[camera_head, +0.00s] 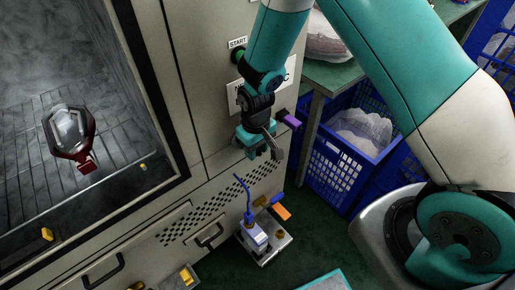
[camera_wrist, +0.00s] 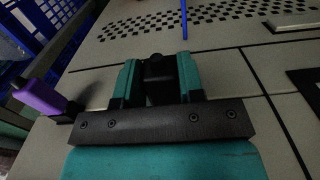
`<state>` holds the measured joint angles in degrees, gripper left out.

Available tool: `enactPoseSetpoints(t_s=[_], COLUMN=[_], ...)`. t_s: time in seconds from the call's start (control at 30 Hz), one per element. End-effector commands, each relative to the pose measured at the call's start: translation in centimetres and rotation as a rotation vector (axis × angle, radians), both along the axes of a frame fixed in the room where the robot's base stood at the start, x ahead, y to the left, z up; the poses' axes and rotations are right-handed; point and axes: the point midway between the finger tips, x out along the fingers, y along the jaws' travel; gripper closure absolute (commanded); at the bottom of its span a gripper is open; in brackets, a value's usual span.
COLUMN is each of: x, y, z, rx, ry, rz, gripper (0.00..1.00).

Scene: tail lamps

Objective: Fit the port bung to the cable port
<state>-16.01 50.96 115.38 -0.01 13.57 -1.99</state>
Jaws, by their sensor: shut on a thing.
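My gripper (camera_head: 262,150) is in front of the beige cabinet's panel, below the START label. In the wrist view its two teal fingers (camera_wrist: 157,72) are closed on a dark, rounded piece, which looks like the port bung (camera_wrist: 156,68). In the head view the bung is hidden by the fingers or too small to make out. I cannot pick out the cable port for certain in either view. The cabinet panel (camera_wrist: 230,85) lies close beyond the fingertips, and I cannot tell whether the bung touches it.
A purple handle (camera_head: 292,119) sticks out just right of my gripper, also in the wrist view (camera_wrist: 40,98). A blue crate (camera_head: 335,165) stands at the right. A small trolley plate (camera_head: 268,247) is below. A red lamp (camera_head: 72,135) sits inside the chamber.

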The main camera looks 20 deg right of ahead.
Motion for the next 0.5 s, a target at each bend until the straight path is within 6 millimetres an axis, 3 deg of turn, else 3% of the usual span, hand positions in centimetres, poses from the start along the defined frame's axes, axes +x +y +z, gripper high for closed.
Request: enactPoseSetpoints(t_s=[0.23, 0.27, 0.37, 0.5], x=[-0.02, -0.03, -0.03, -0.04], y=[0.0, 0.0, 0.0, 0.0], z=[0.0, 0.0, 0.0, 0.0], rx=[0.0, 0.0, 0.0, 0.0], ry=[0.0, 0.0, 0.0, 0.0], rz=[0.0, 0.0, 0.0, 0.0], gripper=[0.89, 0.58, 0.35, 0.35])
